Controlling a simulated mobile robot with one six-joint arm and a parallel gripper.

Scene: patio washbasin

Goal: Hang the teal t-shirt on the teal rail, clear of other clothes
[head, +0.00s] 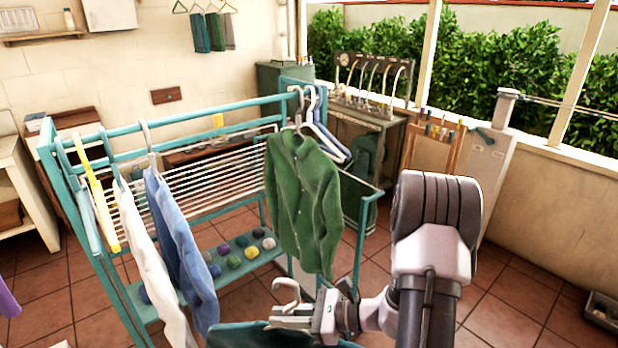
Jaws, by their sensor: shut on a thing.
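My gripper (290,318) is low in the head view, shut on a pale hanger (287,289). The hanger's hook points up. A dark teal garment (265,337), the teal t-shirt, hangs below it, mostly cut off by the bottom edge. The teal rail (200,114) runs along the top of the teal rack, beyond and above my gripper. A green shirt (303,195) hangs towards its right end. Blue clothing (180,240) and a white garment (148,265) hang towards the left. The rail between the blue clothing and the green shirt is bare.
A yellow hanger (95,195) is at the rack's left end. White drying rods (200,165) and a low shelf with several coloured balls (235,262) lie within the rack. Open tiled floor (510,315) is at right.

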